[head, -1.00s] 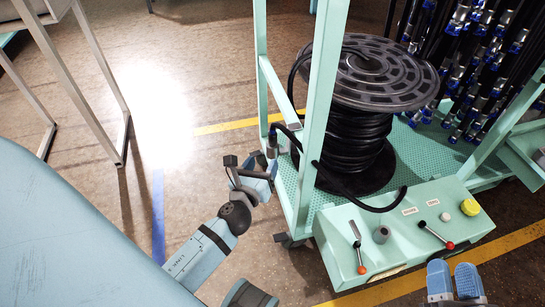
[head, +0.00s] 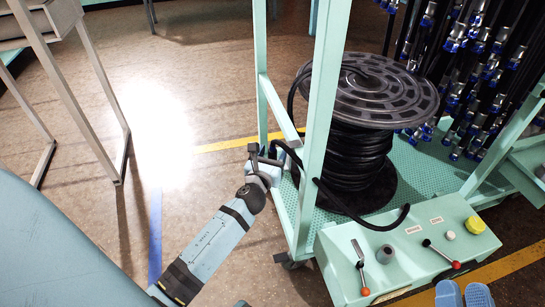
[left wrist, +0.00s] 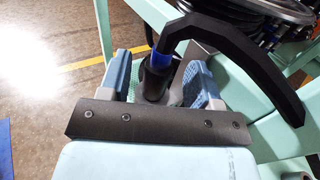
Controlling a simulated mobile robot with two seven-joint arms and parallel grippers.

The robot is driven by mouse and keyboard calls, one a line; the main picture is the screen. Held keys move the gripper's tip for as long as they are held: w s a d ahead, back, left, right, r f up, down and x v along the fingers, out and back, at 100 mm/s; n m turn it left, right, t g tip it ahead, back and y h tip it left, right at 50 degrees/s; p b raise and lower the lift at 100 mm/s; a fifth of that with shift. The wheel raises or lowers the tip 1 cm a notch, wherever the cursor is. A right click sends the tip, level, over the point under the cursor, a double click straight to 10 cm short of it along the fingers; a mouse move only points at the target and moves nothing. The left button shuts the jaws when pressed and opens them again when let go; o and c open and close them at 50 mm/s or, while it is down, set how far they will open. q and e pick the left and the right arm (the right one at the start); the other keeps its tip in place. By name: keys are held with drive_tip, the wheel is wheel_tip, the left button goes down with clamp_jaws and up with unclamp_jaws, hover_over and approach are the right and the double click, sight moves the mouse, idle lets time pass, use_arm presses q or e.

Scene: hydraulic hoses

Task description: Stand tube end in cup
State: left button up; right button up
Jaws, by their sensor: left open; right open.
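The black tube (head: 291,150) arches from the reel side towards the cart's left corner, by my left gripper (head: 262,160). In the left wrist view, a dark cylindrical end (left wrist: 155,82) with a blue band stands between the fingers of my open left gripper (left wrist: 165,82). The fingers appear apart from it. I cannot tell whether it sits in a cup, as its lower part is hidden. My right gripper (head: 464,294) is open and empty at the bottom right edge.
The hose reel (head: 365,90) stands on the green cart (head: 425,165), whose upright post (head: 320,110) is close to my left gripper. The control box (head: 410,250) has levers and a yellow knob. Hoses hang at the right.

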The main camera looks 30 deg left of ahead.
use_arm(q)
drive_tip(key=shift+x, duration=1.55)
drive_tip(key=c, duration=1)
drive_tip(key=shift+c, duration=0.2)
